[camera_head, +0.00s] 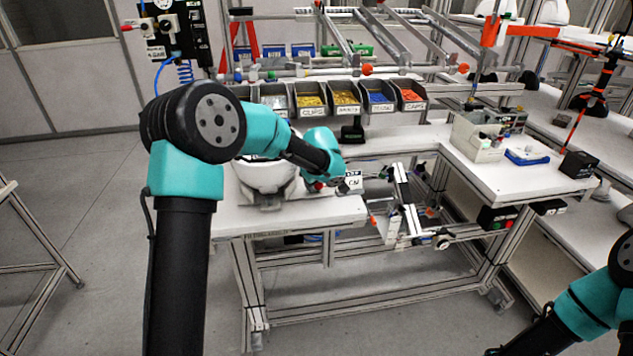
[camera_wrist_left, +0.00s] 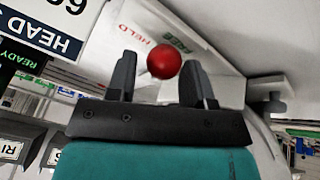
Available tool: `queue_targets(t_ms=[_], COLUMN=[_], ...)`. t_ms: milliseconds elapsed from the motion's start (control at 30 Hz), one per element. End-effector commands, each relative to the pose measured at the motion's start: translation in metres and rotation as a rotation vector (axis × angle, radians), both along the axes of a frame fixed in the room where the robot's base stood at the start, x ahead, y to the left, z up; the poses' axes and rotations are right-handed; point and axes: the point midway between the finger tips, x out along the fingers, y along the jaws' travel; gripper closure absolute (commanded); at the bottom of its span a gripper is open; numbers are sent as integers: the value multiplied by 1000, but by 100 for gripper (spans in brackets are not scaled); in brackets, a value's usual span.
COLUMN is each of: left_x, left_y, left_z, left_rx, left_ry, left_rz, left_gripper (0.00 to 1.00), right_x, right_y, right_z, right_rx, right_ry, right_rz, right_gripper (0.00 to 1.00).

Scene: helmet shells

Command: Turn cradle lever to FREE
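The cradle lever's round red knob (camera_wrist_left: 163,62) shows in the left wrist view between the fingertips of my left gripper (camera_wrist_left: 160,80). The fingers are apart, with a clear gap on the knob's left; the knob's right edge meets the right finger in the picture. Behind it a pale plate (camera_wrist_left: 140,32) carries the words HELD and FREE; the lever's shaft is hidden. In the head view the red knob (camera_head: 318,186) shows just below my left wrist, beside the white helmet shell (camera_head: 262,176) in its cradle. My right arm is at the lower right, its gripper out of clear view.
Labelled bins (camera_head: 345,97) of small parts line the back of the bench (camera_head: 300,218). A small white sign (camera_head: 353,181) stands right of the left wrist. A sign reading HEAD (camera_wrist_left: 45,35) fills the wrist view's upper left. A side table (camera_head: 500,182) stands to the right.

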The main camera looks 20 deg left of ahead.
Motion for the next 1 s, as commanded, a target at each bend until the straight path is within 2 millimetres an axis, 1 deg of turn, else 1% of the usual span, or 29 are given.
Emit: queue_targets(t_ms=[33, 67, 333, 467, 567, 667, 1000], left_x=[0, 0, 0, -3, -6, -12, -35], left_y=[0, 0, 0, -1, -4, -7, -21], left_z=[0, 0, 1, 6, 16, 30, 90], left_rx=[0, 0, 0, 0, 0, 0, -1], left_ry=[0, 1, 1, 0, -2, -2, -3], left_rz=[0, 0, 1, 2, 1, 0, 0], left_gripper=[48, 45, 45, 45, 45, 45, 45], right_x=[0, 0, 0, 0, 0, 0, 0], right_y=[0, 0, 0, 0, 0, 0, 0], right_z=[0, 0, 0, 0, 0, 0, 0], right_rx=[0, 0, 0, 0, 0, 0, 0], right_ry=[0, 0, 0, 0, 0, 0, 0], right_rz=[0, 0, 0, 0, 0, 0, 0], right_gripper=[100, 100, 100, 100, 100, 100, 100])
